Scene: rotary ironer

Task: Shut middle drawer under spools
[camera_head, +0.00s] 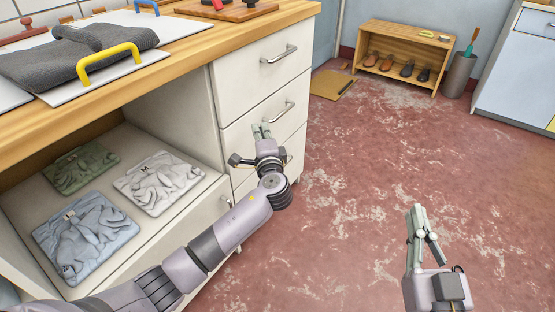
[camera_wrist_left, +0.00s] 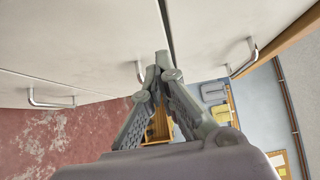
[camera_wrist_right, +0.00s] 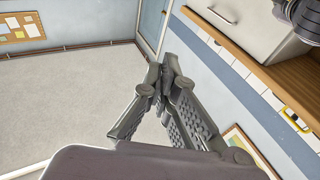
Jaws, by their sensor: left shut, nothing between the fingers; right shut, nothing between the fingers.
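A white drawer stack stands under the wooden counter. Its top drawer (camera_head: 250,78) and middle drawer (camera_head: 240,141) each have a metal bar handle. The middle drawer's front looks close to flush with the top one; I cannot tell whether a small gap stays. My left gripper (camera_head: 262,130) is shut and empty, its fingertips close to the middle drawer's front near its handle (camera_head: 277,112). In the left wrist view its tips (camera_wrist_left: 160,62) overlap the drawer fronts; contact is unclear. My right gripper (camera_head: 418,210) is shut and empty over the open floor. No spools show clearly.
Folded garments (camera_head: 160,183) lie in an open shelf left of the drawers. On the counter are a grey cloth (camera_head: 75,60) and a yellow-handled board (camera_head: 115,78). A wooden shoe rack (camera_head: 405,45) stands at the back. The red floor (camera_head: 350,190) is clear.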

